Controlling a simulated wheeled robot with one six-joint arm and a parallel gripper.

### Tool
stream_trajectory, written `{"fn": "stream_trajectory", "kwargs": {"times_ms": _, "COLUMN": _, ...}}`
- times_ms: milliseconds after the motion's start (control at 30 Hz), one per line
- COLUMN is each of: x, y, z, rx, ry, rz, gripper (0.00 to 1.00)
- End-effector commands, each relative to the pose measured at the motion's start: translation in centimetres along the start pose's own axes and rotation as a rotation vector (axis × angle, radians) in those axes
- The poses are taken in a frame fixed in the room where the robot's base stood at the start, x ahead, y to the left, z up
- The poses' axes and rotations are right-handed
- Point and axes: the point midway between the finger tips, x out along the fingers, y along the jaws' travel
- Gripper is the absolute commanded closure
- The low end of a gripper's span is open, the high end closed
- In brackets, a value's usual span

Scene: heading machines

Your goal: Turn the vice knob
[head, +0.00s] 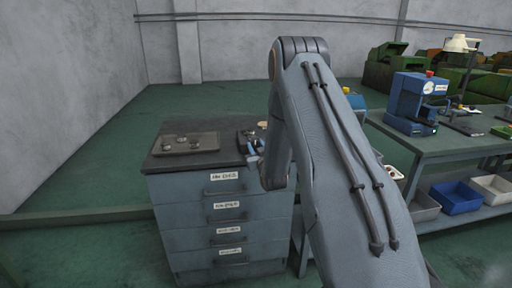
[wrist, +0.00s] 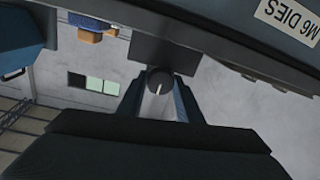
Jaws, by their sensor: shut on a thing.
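The vice (head: 245,137) is a dark metal shape on the cabinet top in the head view, partly hidden by my arm. In the wrist view, the vice knob (wrist: 160,79) is a dark round end with a pale line mark, in front of a dark block. My gripper (wrist: 160,100) has its two fingers on either side of the knob and is shut on it. In the head view, my gripper (head: 254,155) shows as a small bluish part at the cabinet's front edge. My arm hides most of that area.
A grey drawer cabinet (head: 215,228) with labelled drawers stands below. A flat tray (head: 186,144) with small metal parts lies on its top at left. At right, a workbench (head: 440,147) carries a blue machine (head: 409,103), with bins below. Green floor is clear at left.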

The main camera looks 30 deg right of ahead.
Motion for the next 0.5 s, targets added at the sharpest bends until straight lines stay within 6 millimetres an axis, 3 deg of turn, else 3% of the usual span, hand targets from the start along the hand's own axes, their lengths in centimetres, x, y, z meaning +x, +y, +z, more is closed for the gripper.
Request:
{"fn": "stream_trajectory", "kwargs": {"times_ms": 267, "x": 0.02, "y": -0.04, "z": 0.09, "rx": 0.07, "ry": 0.005, "rz": 0.0, "gripper": 0.9}}
{"fn": "stream_trajectory", "kwargs": {"times_ms": 500, "x": 0.03, "y": -0.08, "z": 0.23, "rx": 0.24, "ry": 0.015, "rz": 0.002, "gripper": 0.9}}
